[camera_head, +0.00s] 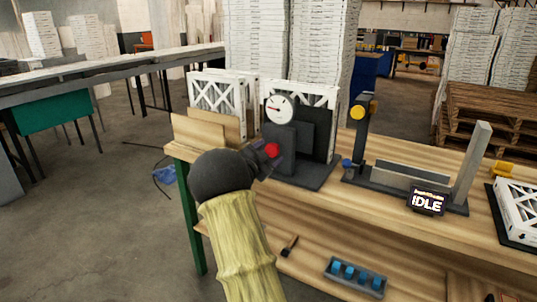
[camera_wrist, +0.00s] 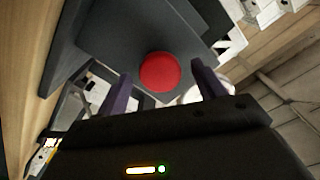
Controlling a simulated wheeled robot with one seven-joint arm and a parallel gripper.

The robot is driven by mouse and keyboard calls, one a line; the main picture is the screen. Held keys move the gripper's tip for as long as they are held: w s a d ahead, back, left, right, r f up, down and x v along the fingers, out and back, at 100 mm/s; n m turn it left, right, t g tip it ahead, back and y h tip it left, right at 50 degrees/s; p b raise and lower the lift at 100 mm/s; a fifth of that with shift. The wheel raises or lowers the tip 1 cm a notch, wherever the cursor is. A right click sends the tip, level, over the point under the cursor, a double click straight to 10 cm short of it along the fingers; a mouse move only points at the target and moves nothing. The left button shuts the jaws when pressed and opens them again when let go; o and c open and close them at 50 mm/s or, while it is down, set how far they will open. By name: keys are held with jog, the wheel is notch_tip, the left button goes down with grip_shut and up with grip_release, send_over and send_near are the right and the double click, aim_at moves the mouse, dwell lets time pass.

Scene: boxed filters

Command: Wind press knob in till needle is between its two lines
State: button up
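The press (camera_head: 312,135) is a dark grey block on a dark base plate on the wooden bench. Its red round knob (camera_head: 272,150) sits on the side facing my gripper (camera_head: 264,163). A white dial (camera_head: 280,108) with a red needle is on top of the press; its lines are too small to read. In the wrist view the knob (camera_wrist: 160,71) lies ahead, between and beyond my two fingers (camera_wrist: 160,92), which are spread apart with nothing between them. I cannot tell whether the fingertips reach beside the knob. The dial is not readable in the wrist view.
A blue-celled tray (camera_head: 355,277) lies on the lower shelf. Floor left of the bench is mostly clear.

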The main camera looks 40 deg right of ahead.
jog(key=v, duration=1.7)
jog(key=shift+a, duration=0.2)
